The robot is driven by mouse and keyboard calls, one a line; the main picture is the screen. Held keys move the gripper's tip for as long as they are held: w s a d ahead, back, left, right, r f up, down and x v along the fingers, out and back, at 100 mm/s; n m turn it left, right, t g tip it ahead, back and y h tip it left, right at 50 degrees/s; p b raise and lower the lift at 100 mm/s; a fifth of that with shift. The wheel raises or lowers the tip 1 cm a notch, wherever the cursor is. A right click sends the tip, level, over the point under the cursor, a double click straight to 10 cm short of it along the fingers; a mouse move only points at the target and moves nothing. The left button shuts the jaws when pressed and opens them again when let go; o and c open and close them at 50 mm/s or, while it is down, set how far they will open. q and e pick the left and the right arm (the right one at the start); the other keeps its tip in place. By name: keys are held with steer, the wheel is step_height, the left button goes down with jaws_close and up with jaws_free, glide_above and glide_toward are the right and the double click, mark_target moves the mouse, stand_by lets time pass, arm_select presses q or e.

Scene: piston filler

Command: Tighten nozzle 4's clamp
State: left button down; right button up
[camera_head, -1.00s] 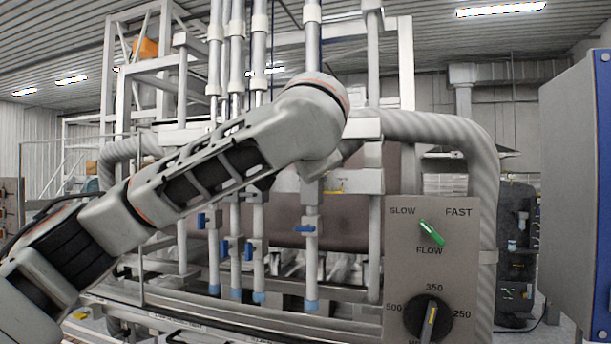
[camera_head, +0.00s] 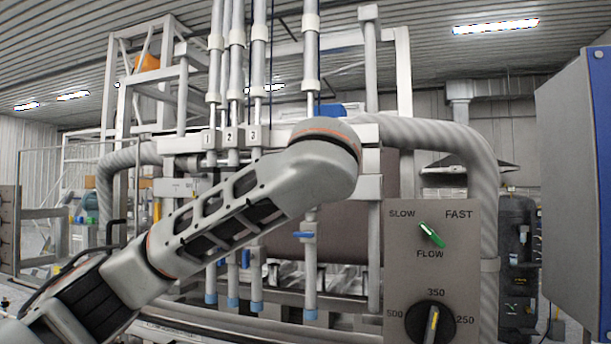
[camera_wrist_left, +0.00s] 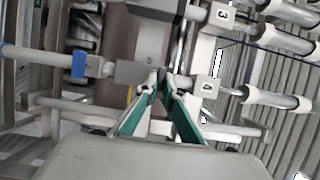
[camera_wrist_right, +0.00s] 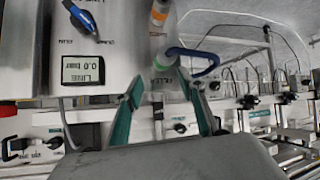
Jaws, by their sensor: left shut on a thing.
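Nozzle 4 is the rightmost thin white tube (camera_head: 311,275) in the head view, with a blue lever (camera_head: 303,235) and blue tip. My left forearm and wrist cover its upper part and clamp, and hide my left gripper there. In the left wrist view, the label plate marked 4 (camera_wrist_left: 207,87) and the blue lever (camera_wrist_left: 78,64) show. My left gripper (camera_wrist_left: 163,78) has its teal fingers closed together at nozzle 4's clamp, between a grey block (camera_wrist_left: 135,72) and the plate. The gripped part is mostly hidden by the fingertips. My right gripper (camera_wrist_right: 165,90) is open, its fingers apart.
Nozzles 1 to 3 stand to the left, with number plates (camera_head: 230,138). A grey panel (camera_head: 457,225) with a green flow switch and black dial is at right, beside a large cabinet (camera_head: 580,190). A blue handle (camera_wrist_right: 193,56) is near my right fingertips.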

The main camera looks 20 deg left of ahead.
stand_by(0.3)
arm_select(q)
steer(key=c, duration=2.2)
jaws_free()
steer(key=shift+v, duration=6)
steer(key=shift+f, duration=0.1)
